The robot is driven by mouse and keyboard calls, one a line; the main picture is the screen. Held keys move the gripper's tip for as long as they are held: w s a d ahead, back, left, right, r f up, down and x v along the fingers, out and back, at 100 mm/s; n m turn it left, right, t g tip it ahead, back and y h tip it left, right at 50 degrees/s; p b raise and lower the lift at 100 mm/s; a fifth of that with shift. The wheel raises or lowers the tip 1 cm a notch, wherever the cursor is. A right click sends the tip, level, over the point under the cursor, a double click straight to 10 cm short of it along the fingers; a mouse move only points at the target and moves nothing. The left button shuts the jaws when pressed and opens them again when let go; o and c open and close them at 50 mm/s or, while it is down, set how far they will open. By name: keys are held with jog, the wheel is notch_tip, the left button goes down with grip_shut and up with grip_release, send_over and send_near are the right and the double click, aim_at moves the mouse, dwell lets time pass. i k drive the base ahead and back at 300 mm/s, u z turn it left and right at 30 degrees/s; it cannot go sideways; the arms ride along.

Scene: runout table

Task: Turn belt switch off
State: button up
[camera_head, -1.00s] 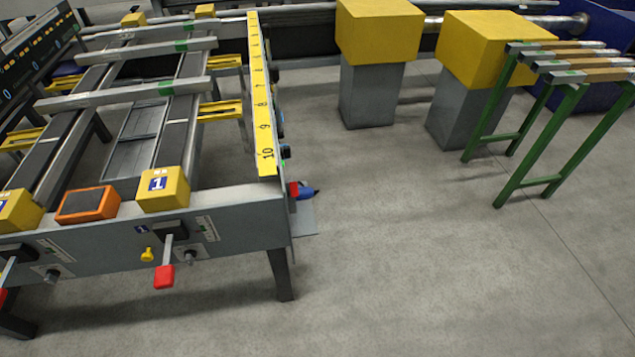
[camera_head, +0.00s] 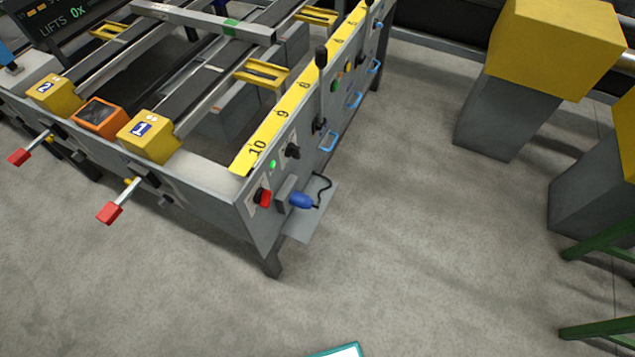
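The side panel (camera_head: 300,170) of the runout table faces right. Near its front corner are a red switch handle (camera_head: 263,198) and, above it, a black rotary knob (camera_head: 292,151) beside a lit green lamp (camera_head: 272,164). Their labels are too small to read, so I cannot tell which one is the belt switch. A blue plug (camera_head: 301,200) with a black cable sits right of the red handle, above a small grey shelf. My gripper is not in view.
A black-knobbed lever (camera_head: 321,58) and blue handles (camera_head: 328,141) stick out farther along the panel. Red-tipped levers (camera_head: 110,212) jut from the front. Yellow-topped grey blocks (camera_head: 556,50) and a green stand (camera_head: 600,240) stand right. A teal-edged object (camera_head: 342,350) shows at the bottom. Floor between is clear.

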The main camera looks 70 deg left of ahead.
aim_at(263, 197)
jog(key=z, duration=0.05)
jog(key=i, duration=0.1)
jog(key=u, duration=2.8)
jog(key=k, duration=0.55)
jog(key=z, duration=1)
jog(key=i, duration=0.5)
jog(key=u, duration=0.05)
